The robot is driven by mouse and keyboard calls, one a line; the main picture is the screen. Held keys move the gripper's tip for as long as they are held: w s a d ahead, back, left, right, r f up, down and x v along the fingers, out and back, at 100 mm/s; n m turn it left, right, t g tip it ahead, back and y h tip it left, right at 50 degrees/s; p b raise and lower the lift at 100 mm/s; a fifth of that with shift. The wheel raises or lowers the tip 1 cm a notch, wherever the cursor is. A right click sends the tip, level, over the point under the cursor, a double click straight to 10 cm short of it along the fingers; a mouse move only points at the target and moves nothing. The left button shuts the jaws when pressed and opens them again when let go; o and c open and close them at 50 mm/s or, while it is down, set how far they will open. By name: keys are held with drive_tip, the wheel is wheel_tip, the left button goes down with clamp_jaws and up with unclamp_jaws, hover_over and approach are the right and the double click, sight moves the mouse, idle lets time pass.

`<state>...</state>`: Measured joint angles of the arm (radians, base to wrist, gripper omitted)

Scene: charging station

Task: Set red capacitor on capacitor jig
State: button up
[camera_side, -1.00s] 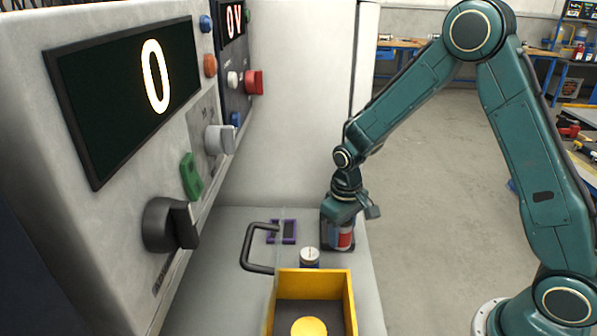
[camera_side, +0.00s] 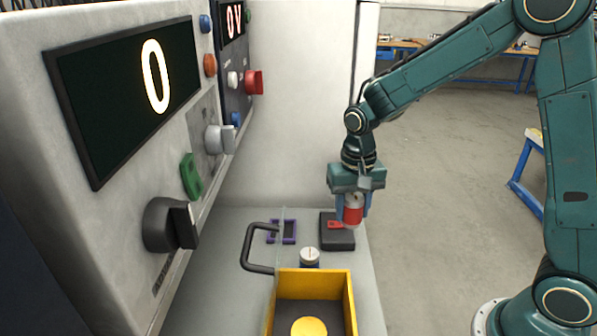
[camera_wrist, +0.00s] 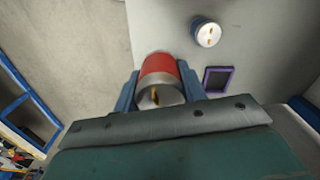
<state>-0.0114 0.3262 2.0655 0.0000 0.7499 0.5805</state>
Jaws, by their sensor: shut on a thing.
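My gripper (camera_side: 352,198) is shut on the red capacitor (camera_side: 353,215) and holds it upright above the dark block (camera_side: 342,241), with its silver end up. In the wrist view the capacitor (camera_wrist: 158,66) sits between my two blue fingers (camera_wrist: 159,88), its silver end nearest the camera. A purple square frame (camera_side: 294,238), possibly the jig, lies flat on the bench left of the block, partly behind a clear panel with a black handle. The purple frame (camera_wrist: 206,79) also shows in the wrist view, right of the capacitor, and looks empty there.
A second, dark-sided capacitor with a pale top (camera_side: 309,253) stands in front of the purple frame. The black handle (camera_side: 246,247) rises beside the frame. A yellow box (camera_side: 349,292) with a yellow disc stands at the front. The panel with knobs (camera_side: 100,220) bounds the left.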

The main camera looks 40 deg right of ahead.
wheel_tip(320, 180, up, 5)
drive_tip(key=s+m, duration=0.2)
drive_tip(key=m, duration=0.2)
drive_tip(key=shift+s+a+r, duration=0.15)
drive_tip(key=shift+s+r, duration=0.05)
drive_tip(key=shift+s, duration=0.1)
wheel_tip(320, 180, down, 15)
drive_tip(key=shift+f, duration=0.15)
idle(0.5)
drive_tip(key=shift+f, duration=0.1)
drive_tip(key=shift+f, duration=2.1)
drive_tip(key=shift+f, duration=0.15)
drive_tip(key=o, duration=1)
